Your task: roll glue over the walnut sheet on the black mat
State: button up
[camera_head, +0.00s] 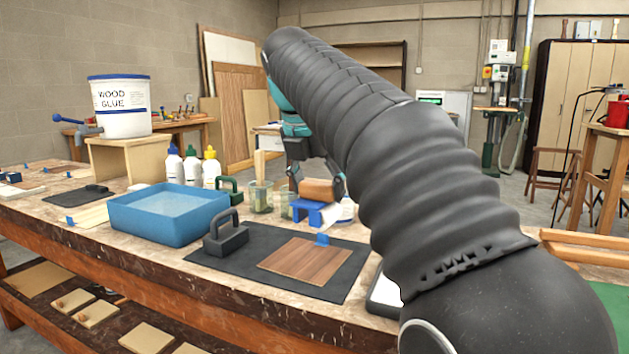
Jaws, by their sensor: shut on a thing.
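The walnut sheet (305,262) lies flat on the black mat (225,265), toward the mat's right side. My gripper (318,185) hangs beyond the back edge of the mat. Its fingers are shut on a brown, wood-coloured piece (318,191), which looks like part of the glue roller. A blue block-like piece (306,212) shows just under it; I cannot tell whether the two touch. A small blue tab (322,240) stands at the sheet's back edge. No glue is clearly visible on the sheet.
A dark handled weight (225,238) stands on the mat, left of the sheet. A blue tray (168,215) with pale contents stands further left. Glue bottles (192,167), cups (261,196) and a wood glue bucket (120,106) on a box stand behind.

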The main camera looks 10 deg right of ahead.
jog(key=shift+s+f+b, duration=0.1)
jog(key=shift+f+b, duration=2.85)
jog(key=shift+b, duration=0.7)
jog(key=shift+r, duration=0.1)
